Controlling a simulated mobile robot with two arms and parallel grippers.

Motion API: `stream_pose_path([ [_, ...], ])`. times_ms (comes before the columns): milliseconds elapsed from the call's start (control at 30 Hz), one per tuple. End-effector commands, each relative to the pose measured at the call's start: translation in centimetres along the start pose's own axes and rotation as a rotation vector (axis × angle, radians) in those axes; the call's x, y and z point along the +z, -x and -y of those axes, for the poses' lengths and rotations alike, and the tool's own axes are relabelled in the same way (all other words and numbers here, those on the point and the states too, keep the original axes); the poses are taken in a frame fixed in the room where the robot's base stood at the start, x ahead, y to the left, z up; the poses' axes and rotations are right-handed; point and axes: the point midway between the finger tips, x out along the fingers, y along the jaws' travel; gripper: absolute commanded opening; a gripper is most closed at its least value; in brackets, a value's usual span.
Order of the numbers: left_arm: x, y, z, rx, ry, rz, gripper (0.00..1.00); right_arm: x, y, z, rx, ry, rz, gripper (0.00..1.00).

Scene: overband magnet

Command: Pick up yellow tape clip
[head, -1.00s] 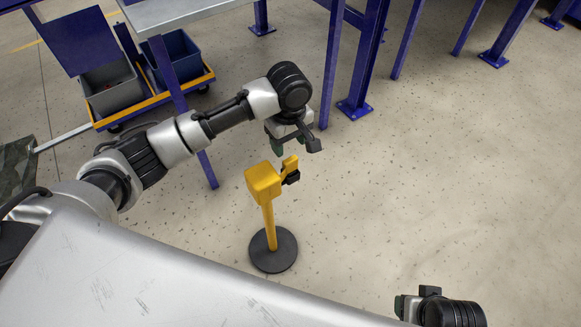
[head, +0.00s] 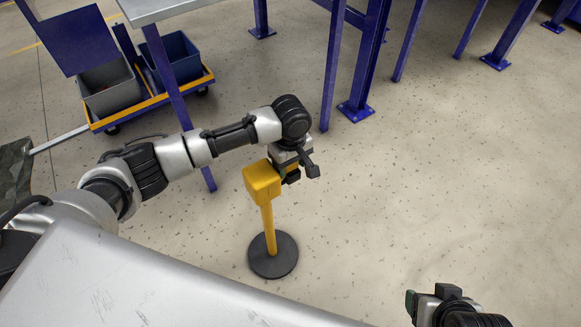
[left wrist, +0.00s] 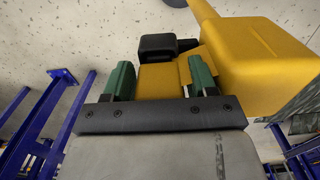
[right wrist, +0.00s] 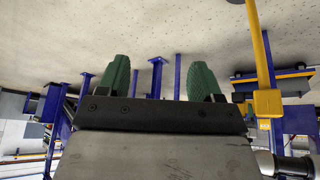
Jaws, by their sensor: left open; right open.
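The yellow tape clip (left wrist: 157,80) has a black end piece and sits at the side of the yellow post head (head: 262,182). My left gripper (head: 284,168) is at the clip from above. In the left wrist view its green fingers (left wrist: 160,84) are apart, one on each side of the yellow part; I cannot tell whether they touch it. In the head view the gripper hides most of the clip. My right gripper (head: 425,302) is open and empty at the lower right, well away from the post; its spread green fingers show in the right wrist view (right wrist: 160,80).
The yellow post stands upright on a round dark base (head: 273,256). A blue frame leg (head: 333,75) rises behind my left gripper. A cart with grey and blue bins (head: 111,92) stands at the upper left. The floor to the right is clear.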

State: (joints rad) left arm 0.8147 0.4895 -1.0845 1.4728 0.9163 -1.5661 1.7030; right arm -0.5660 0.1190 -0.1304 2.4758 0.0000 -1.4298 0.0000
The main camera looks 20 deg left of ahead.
Motion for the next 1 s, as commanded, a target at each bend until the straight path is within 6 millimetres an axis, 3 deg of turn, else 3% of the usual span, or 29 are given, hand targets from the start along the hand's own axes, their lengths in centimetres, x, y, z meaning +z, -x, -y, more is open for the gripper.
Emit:
stream_pose_path([
  [167,0.0,0.0,0.0,0.0,0.0,0.0,0.57,0.0,0.0,0.0,0.0,0.0,0.0,0.66],
  [400,0.0,0.0,0.0,0.0,0.0,0.0,0.22,0.0,0.0,0.0,0.0,0.0,0.0,0.66],
  [767,0.0,0.4,0.0,0.0,0.001,0.0,0.21,0.1,0.2,0.0,0.001,0.0,0.012,0.66],
  [1000,0.0,2.4,0.0,0.001,0.0,0.001,0.21,2.5,1.4,-0.3,0.006,-0.006,0.165,0.66],
])
